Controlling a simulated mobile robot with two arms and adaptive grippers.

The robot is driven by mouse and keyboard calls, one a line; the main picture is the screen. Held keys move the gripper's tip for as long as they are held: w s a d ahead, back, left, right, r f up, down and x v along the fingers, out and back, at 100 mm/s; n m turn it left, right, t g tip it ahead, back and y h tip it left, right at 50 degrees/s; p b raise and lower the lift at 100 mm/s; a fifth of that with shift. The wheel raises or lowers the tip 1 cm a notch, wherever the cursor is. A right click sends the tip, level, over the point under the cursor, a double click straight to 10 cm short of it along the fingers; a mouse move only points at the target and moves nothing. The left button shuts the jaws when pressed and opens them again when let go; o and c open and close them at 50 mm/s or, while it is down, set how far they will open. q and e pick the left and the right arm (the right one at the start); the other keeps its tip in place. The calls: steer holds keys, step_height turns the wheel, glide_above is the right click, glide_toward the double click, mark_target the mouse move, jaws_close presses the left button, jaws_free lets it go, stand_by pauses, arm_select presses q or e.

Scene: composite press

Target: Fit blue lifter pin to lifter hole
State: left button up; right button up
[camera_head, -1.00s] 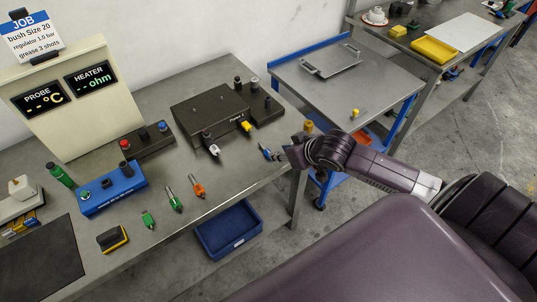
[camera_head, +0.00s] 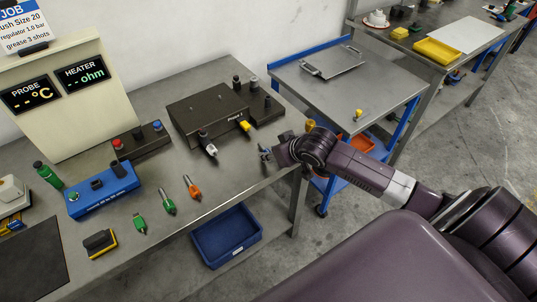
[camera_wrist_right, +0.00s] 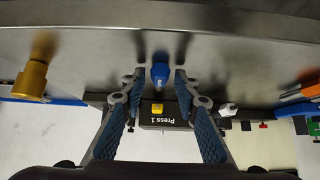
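A blue pin (camera_wrist_right: 160,71) with a pale tip shows in the right wrist view, between the two fingertips of my right gripper (camera_wrist_right: 160,78). The fingers are apart, with a visible gap on each side of the pin. In the head view my right gripper (camera_head: 266,152) is low over the bench's right front edge, and the pin is hard to make out there. The dark press block (camera_head: 208,112) stands behind it, and its "Press 1" label shows in the right wrist view (camera_wrist_right: 160,115). I cannot make out the lifter hole. My left gripper is not in view.
A white-tipped connector (camera_head: 211,149) and a yellow connector (camera_head: 245,126) are at the press's front. Orange (camera_head: 191,187) and green (camera_head: 168,207) tools lie left on the bench. A gold knob (camera_head: 310,126) is close to my right wrist. A blue-framed cart (camera_head: 345,85) stands to the right.

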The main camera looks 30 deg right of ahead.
steer(key=shift+c, duration=0.6)
jaws_close()
steer(key=shift+r+p, duration=0.45)
steer(key=shift+p, duration=0.3)
stand_by(0.3)
steer(key=shift+r+p, duration=2.55)
steer(key=shift+p, duration=0.35)
